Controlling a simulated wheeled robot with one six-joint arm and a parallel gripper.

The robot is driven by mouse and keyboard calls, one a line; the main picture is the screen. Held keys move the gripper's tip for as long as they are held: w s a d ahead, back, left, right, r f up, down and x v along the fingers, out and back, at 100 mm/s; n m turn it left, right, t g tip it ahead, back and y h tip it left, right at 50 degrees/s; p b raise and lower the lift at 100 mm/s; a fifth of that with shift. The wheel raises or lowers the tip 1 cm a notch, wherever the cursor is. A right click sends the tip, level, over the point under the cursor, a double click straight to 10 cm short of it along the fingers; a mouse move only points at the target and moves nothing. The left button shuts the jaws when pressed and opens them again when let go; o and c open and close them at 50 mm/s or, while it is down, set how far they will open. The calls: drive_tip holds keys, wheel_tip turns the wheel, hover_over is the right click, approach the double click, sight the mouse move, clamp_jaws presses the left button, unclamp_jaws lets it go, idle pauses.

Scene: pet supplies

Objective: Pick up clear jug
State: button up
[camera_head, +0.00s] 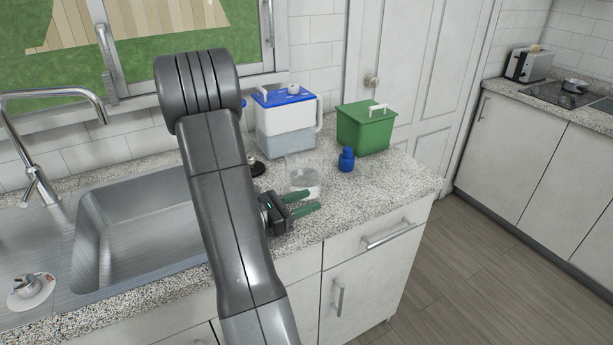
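A clear jug (304,175), see-through with a paler lower part, stands on the speckled counter in the middle of the view. My gripper (315,200) reaches in from the left, in front of the jug at its near side. Its two green fingers are spread apart with a gap between them, and nothing shows between them. The fingers overlap the area just below the jug's base in the picture. I cannot tell whether they touch it.
A white container with a blue lid (284,116) stands behind the jug. A small blue bottle (346,159) and a green box (364,130) are to the right. Counter right of the gripper is clear.

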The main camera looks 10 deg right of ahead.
sight(322, 193)
drive_tip(key=shift+w+p+x, duration=0.2)
drive_tip(key=shift+p+x, duration=0.1)
drive_tip(key=shift+x, duration=1.15)
drive_tip(key=shift+w+p+x, duration=0.15)
drive_tip(key=shift+p+x, duration=0.15)
drive_tip(key=shift+x, duration=1.1)
drive_tip(key=shift+a+f, duration=0.1)
drive_tip(key=shift+a, duration=0.05)
clamp_jaws()
